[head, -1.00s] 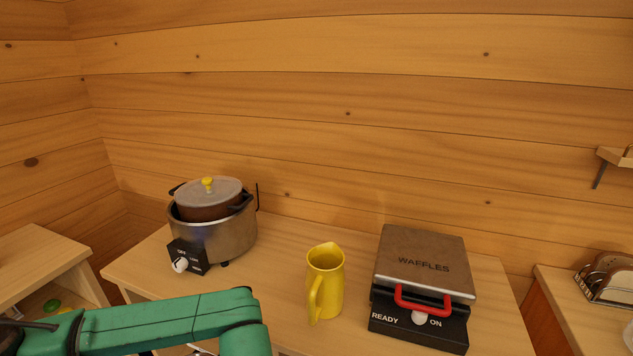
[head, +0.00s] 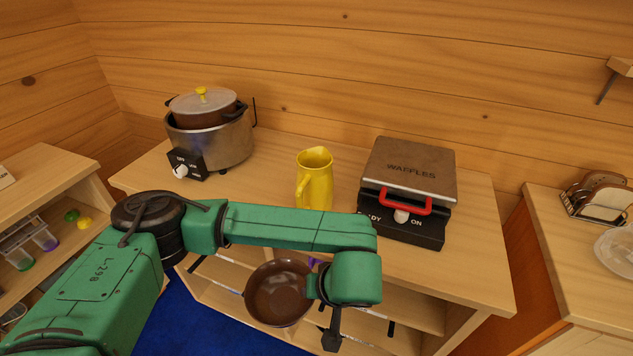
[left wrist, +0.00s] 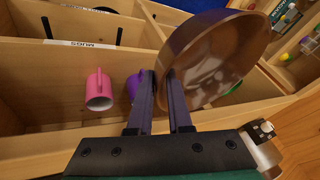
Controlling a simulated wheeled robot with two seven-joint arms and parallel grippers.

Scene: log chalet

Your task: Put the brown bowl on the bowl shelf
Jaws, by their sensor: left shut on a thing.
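The brown bowl (head: 278,292) is in the air in front of the open-fronted cabinet, below its top, in the head view. In the left wrist view the bowl (left wrist: 213,60) is large and tilted, its inside showing. My left gripper (left wrist: 160,76) is shut on the bowl's rim. In the head view the gripper's fingers are mostly hidden by my green wrist. The cabinet's compartments (left wrist: 60,62) show in the left wrist view, one with a "MUGS" label (left wrist: 80,43). I cannot make out a bowl shelf label. My right gripper is out of view.
A pink mug (left wrist: 98,92) and a purple mug (left wrist: 134,86) are in the cabinet near the fingers. On the cabinet top (head: 250,190) stand a cooker (head: 210,140), a yellow pitcher (head: 315,182) and a waffle maker (head: 405,190). Blue floor (head: 190,318) lies in front.

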